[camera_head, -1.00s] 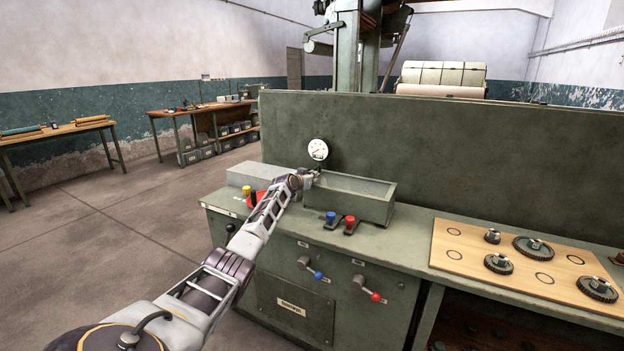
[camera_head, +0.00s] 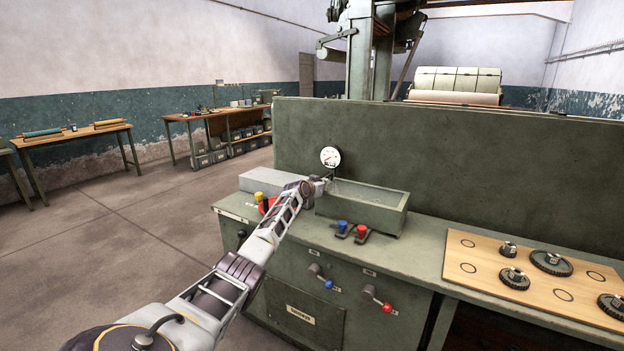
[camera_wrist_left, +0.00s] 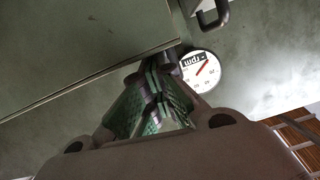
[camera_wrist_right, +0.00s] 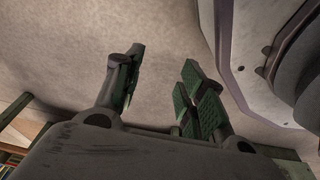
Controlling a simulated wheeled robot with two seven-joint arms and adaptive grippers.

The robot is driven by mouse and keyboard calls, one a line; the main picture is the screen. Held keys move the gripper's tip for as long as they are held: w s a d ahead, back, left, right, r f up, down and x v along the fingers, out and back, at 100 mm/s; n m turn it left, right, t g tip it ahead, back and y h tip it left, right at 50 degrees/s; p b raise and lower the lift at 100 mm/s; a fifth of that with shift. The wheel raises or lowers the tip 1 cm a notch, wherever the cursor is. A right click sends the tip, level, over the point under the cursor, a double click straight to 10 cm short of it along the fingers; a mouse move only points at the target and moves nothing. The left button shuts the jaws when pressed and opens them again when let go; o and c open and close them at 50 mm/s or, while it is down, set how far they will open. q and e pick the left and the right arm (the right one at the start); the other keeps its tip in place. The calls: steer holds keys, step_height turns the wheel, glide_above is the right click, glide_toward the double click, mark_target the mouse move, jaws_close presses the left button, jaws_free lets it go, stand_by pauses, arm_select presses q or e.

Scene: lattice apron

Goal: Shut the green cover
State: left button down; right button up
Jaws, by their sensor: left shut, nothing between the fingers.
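A green box-shaped piece (camera_head: 375,215) with a recessed top stands on the green machine's ledge; I take it to be the cover, but its hinge is not clear. My left gripper (camera_head: 326,181) is at its back left corner, just below the white gauge (camera_head: 330,157). In the left wrist view the left gripper (camera_wrist_left: 158,85) is shut and empty, beside the edge of a green panel (camera_wrist_left: 80,55); I cannot tell whether they touch. My right gripper (camera_wrist_right: 160,85) shows only in its own wrist view, open and empty above the floor.
Blue (camera_head: 342,227) and red (camera_head: 361,231) knobs stand in front of the box. A red-knobbed lever (camera_head: 386,308) is on the front panel. A wooden board (camera_head: 530,276) with gears lies at the right. A tall green panel (camera_head: 460,165) rises behind.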

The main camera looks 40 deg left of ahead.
arm_select(q)
steer(key=shift+r+p, duration=0.5)
steer(key=shift+r, duration=0.65)
steer(key=shift+d+r+p, duration=0.1)
steer(key=shift+r+p, duration=0.55)
steer(key=shift+r, duration=0.15)
steer(key=shift+v, duration=0.85)
steer(key=p+v, duration=0.1)
steer(key=v, duration=0.7)
arm_select(e)
steer(key=s+d+f, duration=0.3)
steer(key=s, duration=0.4)
steer(key=shift+d+f, duration=0.35)
steer(key=shift+f, duration=0.05)
arm_select(q)
steer(key=shift+s+f, duration=0.15)
steer(key=shift+f, duration=0.05)
arm_select(e)
steer(key=shift+s+d, duration=0.1)
steer(key=shift+d, duration=0.05)
